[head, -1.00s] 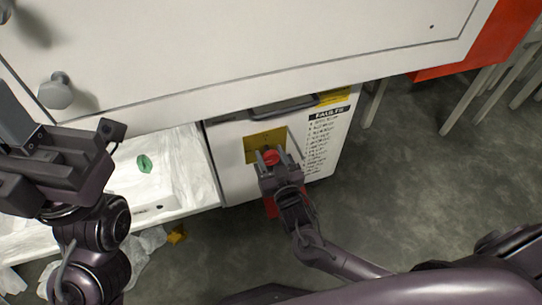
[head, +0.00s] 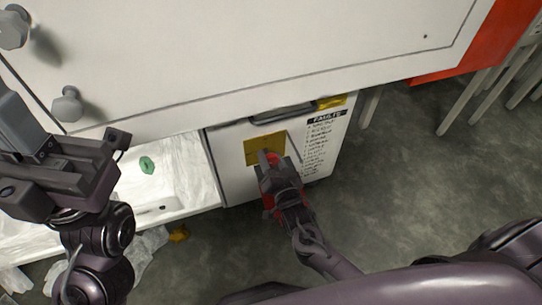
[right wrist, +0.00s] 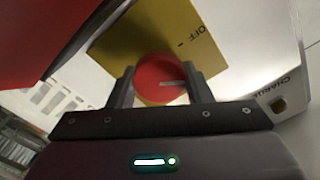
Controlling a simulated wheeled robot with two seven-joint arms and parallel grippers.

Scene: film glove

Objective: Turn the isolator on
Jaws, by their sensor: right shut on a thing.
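The isolator is a round red knob (right wrist: 160,80) with a pale mark on its face, set on a yellow plate (head: 259,149) on the front of a white cabinet. The plate also shows in the right wrist view (right wrist: 205,45), with "OFF" printed on it. My right gripper (head: 272,160) is at the knob, with one finger on either side of it, shut on it. In the right wrist view the fingers (right wrist: 160,88) flank the knob, which stays largely visible between them. My left gripper (head: 70,165) is at the left of the head view, away from the cabinet; its jaw opening is unclear.
The white cabinet (head: 230,180) carries a dark handle (head: 283,113) and a printed "FAULTS" list (head: 323,145). A large white panel with grey knobs (head: 67,104) overhangs it. A white tray with a green piece (head: 147,165) is at left. Grey floor (head: 420,170) is open at right.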

